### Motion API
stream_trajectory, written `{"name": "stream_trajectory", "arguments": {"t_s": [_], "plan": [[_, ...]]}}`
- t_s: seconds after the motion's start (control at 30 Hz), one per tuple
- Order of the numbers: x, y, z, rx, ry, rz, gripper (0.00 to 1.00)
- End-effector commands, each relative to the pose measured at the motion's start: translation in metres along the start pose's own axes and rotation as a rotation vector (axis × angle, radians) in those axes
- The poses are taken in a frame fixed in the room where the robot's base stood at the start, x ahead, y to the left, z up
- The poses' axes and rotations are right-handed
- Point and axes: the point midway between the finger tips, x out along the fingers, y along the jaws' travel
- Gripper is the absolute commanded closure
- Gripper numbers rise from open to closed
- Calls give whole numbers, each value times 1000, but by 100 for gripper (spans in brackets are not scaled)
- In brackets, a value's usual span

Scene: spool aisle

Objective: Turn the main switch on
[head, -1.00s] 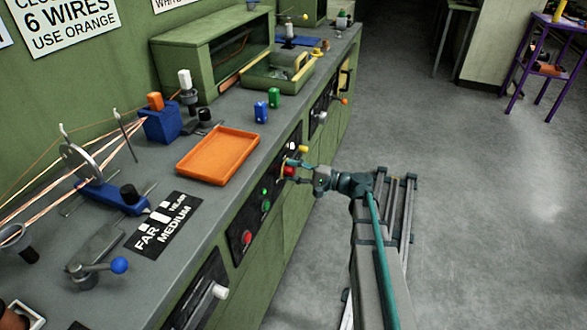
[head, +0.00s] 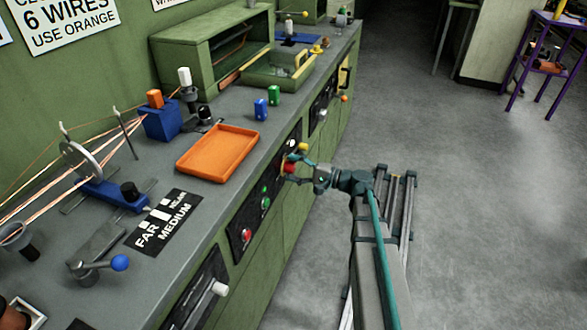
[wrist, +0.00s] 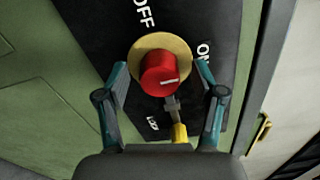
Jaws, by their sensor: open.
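The main switch is a red round knob (wrist: 158,74) on a yellow disc (wrist: 176,45), set in a black panel (wrist: 85,25) marked OFF and ON. A white mark on the knob's face lies nearly level, tilted slightly up to the right. In the head view the red knob (head: 290,168) shows on the bench front. My gripper (head: 297,171) is open, with its teal fingers on either side of the knob in the wrist view (wrist: 160,72). I cannot tell whether the fingers touch it.
A yellow-tipped lever (wrist: 178,133) sticks out just below the knob in the wrist view. Green (head: 265,203) and red buttons (head: 246,235) are on the bench front nearby. An orange tray (head: 217,153) lies on the bench top.

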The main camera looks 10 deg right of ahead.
Motion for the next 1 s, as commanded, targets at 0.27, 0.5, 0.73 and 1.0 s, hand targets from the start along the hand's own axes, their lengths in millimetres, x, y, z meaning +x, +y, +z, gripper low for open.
{"name": "stream_trajectory", "arguments": {"t_s": [0.27, 0.5, 0.73, 1.0], "plan": [[-34, 0, 0, 0, 3, 0, 32], [-81, 0, 0, 0, 4, 0, 32], [-111, 0, 0, 0, 2, 0, 32], [-119, 0, 0, 0, 0, 0, 32]]}}
